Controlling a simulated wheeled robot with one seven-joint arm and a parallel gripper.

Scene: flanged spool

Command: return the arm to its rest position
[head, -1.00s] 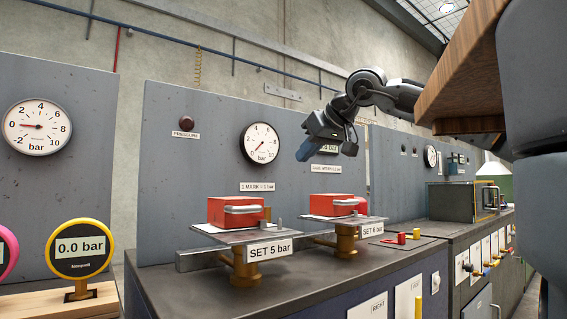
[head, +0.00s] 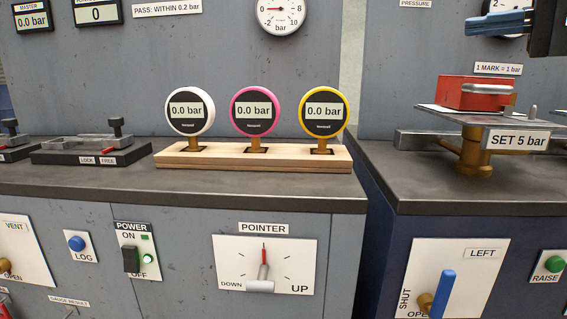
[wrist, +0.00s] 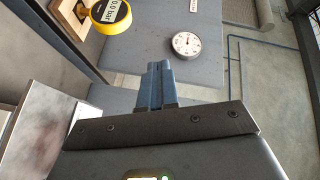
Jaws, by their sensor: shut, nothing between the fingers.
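My gripper (head: 497,22) shows at the top right of the head view, in front of the back panel and above the red block on the SET 5 bar stand. In the wrist view its two blue fingers (wrist: 158,85) lie together, shut with nothing between them. The gripper touches nothing that I can see. Most of the arm is outside the head view.
The red block (head: 475,93) sits on the SET 5 bar stand (head: 470,150) below the gripper. Three round gauges stand on a wooden base (head: 250,160) to the left. A blue-handled valve (head: 443,293) is on the right cabinet front.

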